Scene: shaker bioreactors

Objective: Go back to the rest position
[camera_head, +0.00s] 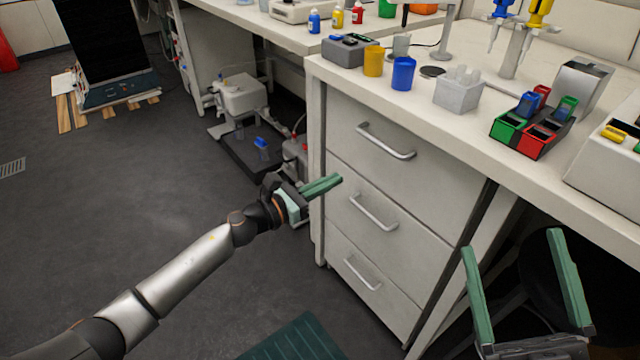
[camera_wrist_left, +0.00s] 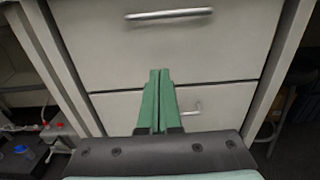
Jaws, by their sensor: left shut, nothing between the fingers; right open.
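My left gripper (camera_head: 338,180) comes in from the left in the head view, in front of the drawer cabinet (camera_head: 366,176). Its green fingers are pressed together with nothing between them. The left wrist view also shows the shut fingers (camera_wrist_left: 160,72), pointing at the cabinet front below a drawer handle (camera_wrist_left: 170,14). I cannot tell whether the tips touch the cabinet. My right gripper (camera_head: 512,243) is at the bottom right of the head view. Its two green fingers stand wide apart and empty, below the worktop edge.
The worktop (camera_head: 440,105) holds a yellow cup (camera_head: 373,61), a blue cup (camera_head: 403,73), a grey rack (camera_head: 458,90) and a colored tube holder (camera_head: 535,127). Equipment (camera_head: 243,97) stands under the bench at the back. The floor (camera_head: 130,200) on the left is clear.

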